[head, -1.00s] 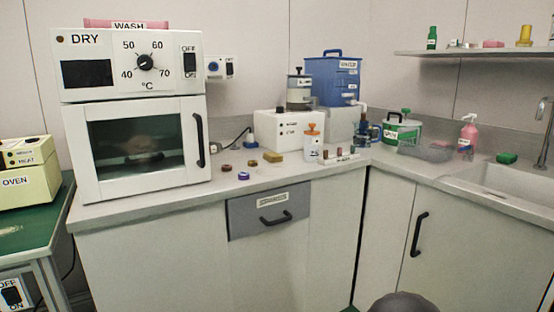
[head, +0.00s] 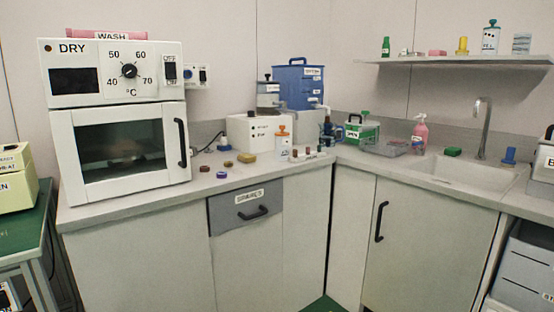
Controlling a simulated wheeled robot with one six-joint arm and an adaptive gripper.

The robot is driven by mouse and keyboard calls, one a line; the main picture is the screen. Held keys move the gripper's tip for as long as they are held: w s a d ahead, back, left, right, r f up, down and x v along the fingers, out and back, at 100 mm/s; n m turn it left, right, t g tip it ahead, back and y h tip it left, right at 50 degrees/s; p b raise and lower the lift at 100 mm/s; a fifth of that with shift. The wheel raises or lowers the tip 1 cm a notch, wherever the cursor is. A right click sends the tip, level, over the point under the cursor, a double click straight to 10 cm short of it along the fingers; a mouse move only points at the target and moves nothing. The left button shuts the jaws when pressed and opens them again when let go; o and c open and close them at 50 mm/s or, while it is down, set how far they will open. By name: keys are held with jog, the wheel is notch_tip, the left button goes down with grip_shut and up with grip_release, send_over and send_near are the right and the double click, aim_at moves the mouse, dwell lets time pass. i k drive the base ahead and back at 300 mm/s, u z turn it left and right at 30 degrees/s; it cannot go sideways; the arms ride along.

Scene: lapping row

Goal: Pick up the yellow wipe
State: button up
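A small flat mustard-yellow block (head: 247,158), which looks like the yellow wipe, lies on the counter in the head view. It is in front of the white box with the stirrer and right of the white DRY oven (head: 120,120). Nothing covers it. A yellow object (head: 462,46) also stands on the wall shelf, but it is upright and shaped like a bottle or stand. My gripper is not in view.
Small brown and purple pieces (head: 221,175) lie near the block. A white bottle with an orange top (head: 283,148) and a small rack (head: 307,155) stand to its right. The counter's front strip (head: 260,178) is clear. A sink (head: 465,172) is at right.

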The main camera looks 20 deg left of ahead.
aim_at(247, 158)
jog(key=z, duration=0.2)
jog(key=i, duration=1.1)
jog(key=u, duration=0.5)
jog(key=i, duration=0.8)
jog(key=u, duration=0.75)
